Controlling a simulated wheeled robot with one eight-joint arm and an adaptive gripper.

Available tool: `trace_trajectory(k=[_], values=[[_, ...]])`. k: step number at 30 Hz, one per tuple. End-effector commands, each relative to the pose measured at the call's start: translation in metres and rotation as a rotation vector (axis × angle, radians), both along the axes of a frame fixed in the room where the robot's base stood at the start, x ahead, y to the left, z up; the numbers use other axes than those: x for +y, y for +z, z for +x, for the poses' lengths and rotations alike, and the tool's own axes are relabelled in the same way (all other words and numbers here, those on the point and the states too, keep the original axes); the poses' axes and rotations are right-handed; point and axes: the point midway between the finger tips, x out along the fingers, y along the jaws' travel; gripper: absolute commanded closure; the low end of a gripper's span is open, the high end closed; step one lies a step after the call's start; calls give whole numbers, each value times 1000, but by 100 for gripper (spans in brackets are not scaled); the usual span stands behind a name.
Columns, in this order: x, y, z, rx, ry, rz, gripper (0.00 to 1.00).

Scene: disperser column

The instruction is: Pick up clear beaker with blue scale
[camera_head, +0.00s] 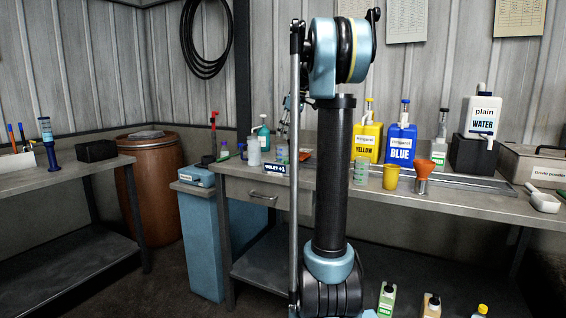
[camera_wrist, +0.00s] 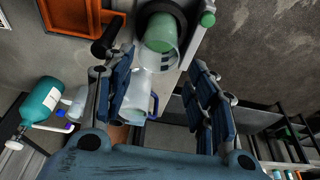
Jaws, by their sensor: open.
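Small clear beakers with coloured marks stand on the long bench: one (camera_head: 361,172) just right of my arm column, another (camera_head: 282,154) left of it. I cannot tell from the marks which has the blue scale. My gripper (camera_wrist: 160,62) is open in the wrist view, its blue-padded fingers apart on the left and right. A pale clear vessel (camera_wrist: 138,98) shows between the fingers, nearer the left one, with no visible grip on it. A green-filled clear vessel (camera_wrist: 164,38) is just beyond. In the head view my arm hides part of the bench, and the gripper is hard to make out.
In the wrist view, a teal bottle (camera_wrist: 40,102) lies left and an orange tray (camera_wrist: 78,32) upper left.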

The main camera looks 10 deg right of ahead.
Motion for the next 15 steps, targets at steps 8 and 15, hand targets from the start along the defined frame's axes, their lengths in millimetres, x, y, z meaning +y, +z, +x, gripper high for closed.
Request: trace_trajectory(k=[8,15], values=[[14,-45,8,0,4,0,48],[18,-62,11,0,2,0,48]])
